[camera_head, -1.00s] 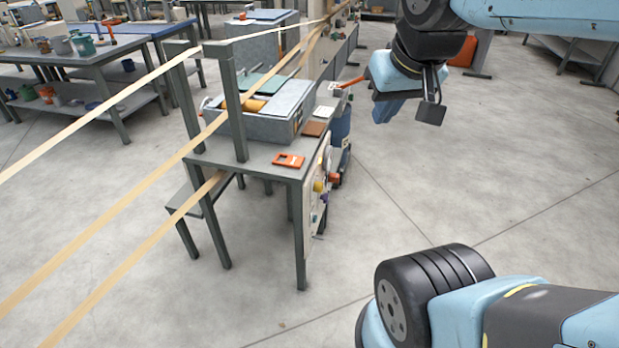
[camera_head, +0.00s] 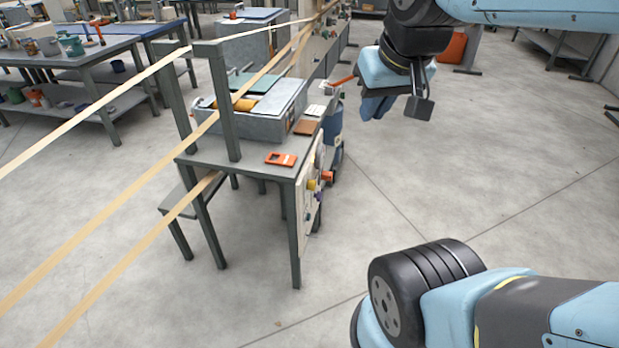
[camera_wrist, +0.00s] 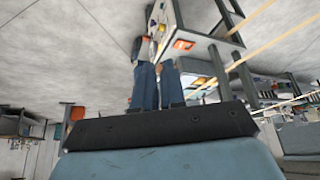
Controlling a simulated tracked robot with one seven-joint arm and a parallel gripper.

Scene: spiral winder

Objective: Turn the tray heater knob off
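A light panel (camera_head: 303,215) hangs on the right side of the grey table (camera_head: 262,166). It carries small coloured knob-like parts, among them a red-orange one (camera_head: 327,176) and a yellow one (camera_head: 312,185). I cannot tell which one is the tray heater knob. A grey tray unit (camera_head: 262,117) with a yellow roller stands on the table. My gripper (camera_head: 373,104) hangs in the air, right of the table and apart from the panel. In the wrist view its two blue fingers (camera_wrist: 158,86) stand close together with a narrow gap, with nothing visibly held; the panel lies beyond them.
An orange object (camera_head: 281,158) lies on the table's front corner. Pale strips run across the left over the table. Workbenches (camera_head: 75,68) fill the back left. The floor right of the table is clear.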

